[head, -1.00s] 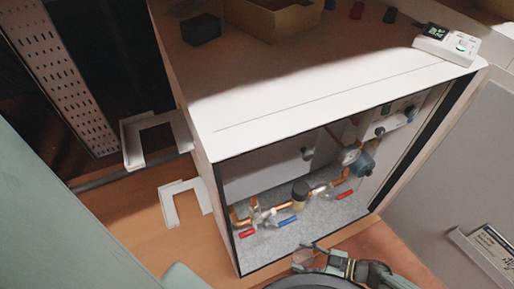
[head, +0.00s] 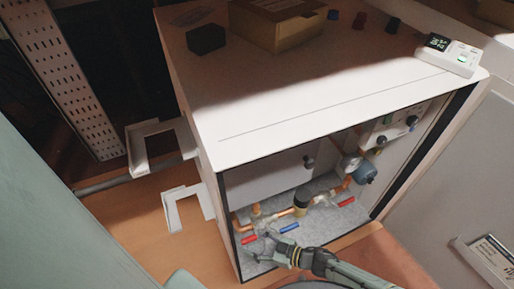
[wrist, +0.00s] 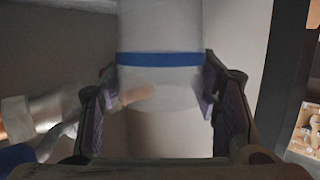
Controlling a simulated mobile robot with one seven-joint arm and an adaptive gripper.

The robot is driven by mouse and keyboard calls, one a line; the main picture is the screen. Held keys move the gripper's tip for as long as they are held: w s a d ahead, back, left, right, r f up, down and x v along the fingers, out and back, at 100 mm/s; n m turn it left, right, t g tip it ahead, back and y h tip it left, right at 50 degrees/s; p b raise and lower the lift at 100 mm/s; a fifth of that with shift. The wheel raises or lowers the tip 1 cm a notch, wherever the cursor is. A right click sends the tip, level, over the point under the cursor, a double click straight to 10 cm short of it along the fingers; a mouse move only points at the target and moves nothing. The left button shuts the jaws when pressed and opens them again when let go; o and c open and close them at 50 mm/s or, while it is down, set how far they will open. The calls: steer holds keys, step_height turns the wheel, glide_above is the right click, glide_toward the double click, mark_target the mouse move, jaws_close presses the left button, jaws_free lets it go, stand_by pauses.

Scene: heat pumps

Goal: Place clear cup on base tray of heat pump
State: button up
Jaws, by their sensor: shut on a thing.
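The clear cup (wrist: 160,32), translucent with a blue band, stands between the two fingers of my gripper (wrist: 160,90) in the wrist view. The gripper is shut on it. In the head view my gripper (head: 272,247) reaches into the open front of the heat pump (head: 300,130), low at the left. The cup is too small and blended to make out clearly there. The grey speckled base tray (head: 325,228) lies at the bottom of the cabinet. I cannot tell whether the cup touches it.
Copper pipes (head: 284,213) with red and blue valve handles run across the cabinet just behind my gripper. A cardboard box (head: 277,24), a black block (head: 206,39) and a thermostat (head: 449,54) stand on top.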

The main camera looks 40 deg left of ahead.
steer(key=shift+w+d+f, duration=0.1)
steer(key=shift+d+f, duration=0.05)
steer(key=shift+f, duration=0.6)
steer(key=shift+f, duration=0.2)
steer(key=o, duration=0.9)
steer(key=shift+o, duration=0.2)
steer(key=shift+r, duration=0.15)
steer(key=shift+d+r, duration=0.1)
steer(key=shift+d, duration=0.1)
steer(key=v, duration=1.1)
steer(key=shift+d, duration=0.35)
steer(key=shift+w, duration=0.1)
